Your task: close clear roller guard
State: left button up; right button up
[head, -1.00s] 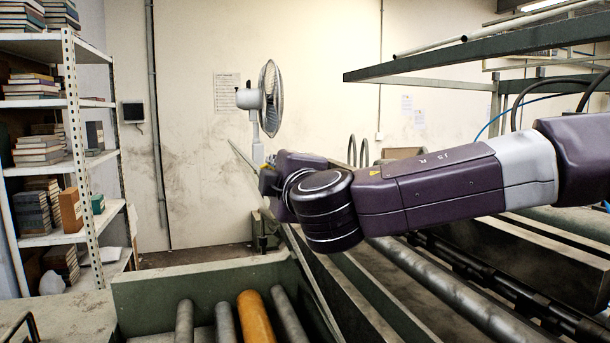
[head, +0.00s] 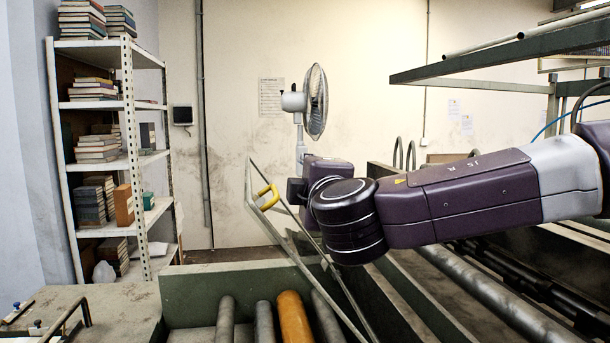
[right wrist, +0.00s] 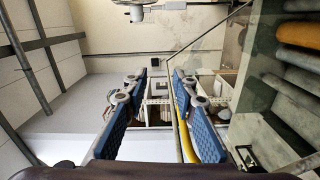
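The clear roller guard (head: 290,235) is a transparent panel in a thin frame, standing tilted at the right side of the roller bed in the head view. Its yellow handle (head: 265,197) is near the upper left end. My right arm reaches in from the right, its wrist just right of the handle; the fingers are hidden in the head view. In the right wrist view my right gripper (right wrist: 160,110) has its two blue fingers wide apart. The yellow handle (right wrist: 184,140) shows along the inner side of the right finger; I cannot tell whether they touch. My left gripper is out of view.
Grey rollers and one orange roller (head: 294,318) lie in a green-framed bed (head: 230,278) at the bottom. A white fan (head: 315,100) stands behind my wrist. A shelf (head: 150,160) with books is at the left. A dark overhead frame (head: 480,60) is at the upper right.

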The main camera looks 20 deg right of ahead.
jog(key=s+a, duration=0.1)
jog(key=s, duration=1.1)
jog(key=shift+a, duration=0.15)
jog(key=shift+f, duration=0.1)
